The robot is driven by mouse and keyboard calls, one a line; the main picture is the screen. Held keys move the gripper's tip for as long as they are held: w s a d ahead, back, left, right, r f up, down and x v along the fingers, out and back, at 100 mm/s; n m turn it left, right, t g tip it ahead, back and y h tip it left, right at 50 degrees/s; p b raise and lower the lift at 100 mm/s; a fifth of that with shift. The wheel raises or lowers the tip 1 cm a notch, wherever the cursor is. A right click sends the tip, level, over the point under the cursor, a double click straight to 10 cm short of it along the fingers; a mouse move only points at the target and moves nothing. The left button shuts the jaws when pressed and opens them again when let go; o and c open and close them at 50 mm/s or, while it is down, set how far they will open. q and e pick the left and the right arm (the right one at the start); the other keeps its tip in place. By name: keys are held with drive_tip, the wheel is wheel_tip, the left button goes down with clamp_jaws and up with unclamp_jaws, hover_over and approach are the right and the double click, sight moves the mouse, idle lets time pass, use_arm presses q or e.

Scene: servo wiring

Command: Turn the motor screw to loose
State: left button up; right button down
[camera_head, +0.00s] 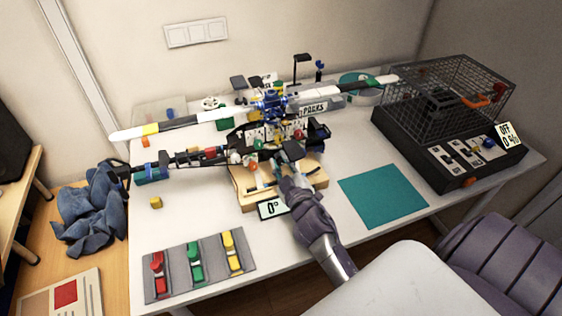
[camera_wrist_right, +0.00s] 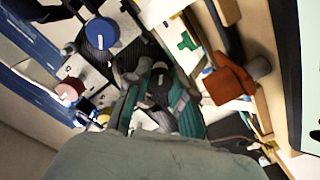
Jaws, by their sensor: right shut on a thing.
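A model helicopter (camera_head: 268,102) with its electronics stands at the back middle of the white table, over a pale wooden base (camera_head: 240,190). My right gripper (camera_head: 283,167) reaches in from the front to the base's back edge. In the right wrist view, my green-tipped fingers (camera_wrist_right: 160,92) are shut around a small dark round knob (camera_wrist_right: 158,84), which looks like the motor screw. The fingers partly hide it, and I cannot read its turn position. A small display (camera_head: 272,208) at the base's front reads 0°. My left gripper is not in view.
A blue knob (camera_wrist_right: 102,33), a pink knob (camera_wrist_right: 70,89) and an orange part (camera_wrist_right: 230,79) lie close around my fingers. A black cage (camera_head: 450,95) stands right, with a sign (camera_head: 507,134) reading OFF. A teal mat (camera_head: 383,195) is bare. A grey tray (camera_head: 178,262) is front left.

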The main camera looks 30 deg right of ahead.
drive_tip(key=n, duration=0.6)
drive_tip(key=shift+n, duration=0.4)
idle(0.3)
drive_tip(key=c, duration=1)
unclamp_jaws()
drive_tip(key=shift+f, duration=0.1)
